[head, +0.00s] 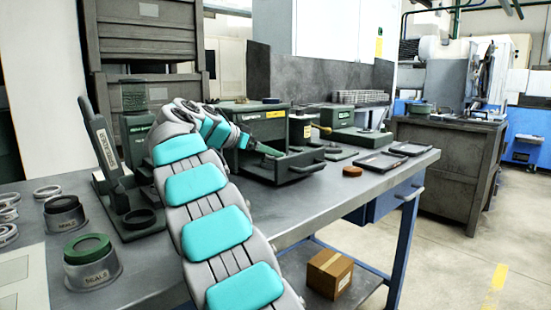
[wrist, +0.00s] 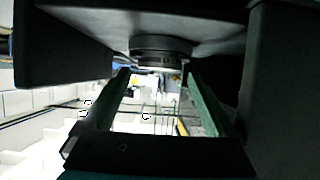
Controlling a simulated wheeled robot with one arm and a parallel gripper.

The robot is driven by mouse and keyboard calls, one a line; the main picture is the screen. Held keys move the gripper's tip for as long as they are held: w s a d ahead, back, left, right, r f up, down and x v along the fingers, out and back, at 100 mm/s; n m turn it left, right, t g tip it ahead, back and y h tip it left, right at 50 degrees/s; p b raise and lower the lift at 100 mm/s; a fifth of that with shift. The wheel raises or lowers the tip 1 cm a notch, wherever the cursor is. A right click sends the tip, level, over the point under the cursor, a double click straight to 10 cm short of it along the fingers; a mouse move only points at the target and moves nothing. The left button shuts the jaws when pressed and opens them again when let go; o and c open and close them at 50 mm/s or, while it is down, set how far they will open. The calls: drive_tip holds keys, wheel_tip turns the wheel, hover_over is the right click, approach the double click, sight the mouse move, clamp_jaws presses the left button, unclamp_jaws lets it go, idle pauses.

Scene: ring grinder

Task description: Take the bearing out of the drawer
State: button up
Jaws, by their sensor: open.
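The drawer (head: 302,167) is pulled open from a dark green box on the workbench. My gripper (head: 272,151) reaches over its open top from the left, fingers pointing into it. In the wrist view my gripper (wrist: 158,74) is open, with a green finger on each side. A dark round ring, which looks like the bearing (wrist: 160,48), sits just beyond the fingertips, roughly centred between them. The gap is empty, and I cannot tell whether a finger touches the ring. The drawer walls (wrist: 65,50) frame the wrist view. In the head view the drawer's inside is mostly hidden.
The workbench (head: 300,213) carries a green-topped cup (head: 90,260), a dark cup (head: 64,216) and rings at left. Dark trays (head: 380,161) and a brown disc (head: 352,171) lie right of the drawer. A cardboard box (head: 329,273) sits on the lower shelf.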

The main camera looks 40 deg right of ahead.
drive_tip(key=x, duration=0.3)
drive_tip(key=shift+d+f, duration=0.1)
drive_tip(key=shift+d, duration=0.1)
drive_tip(key=c, duration=1.4)
drive_tip(key=shift+s, duration=0.15)
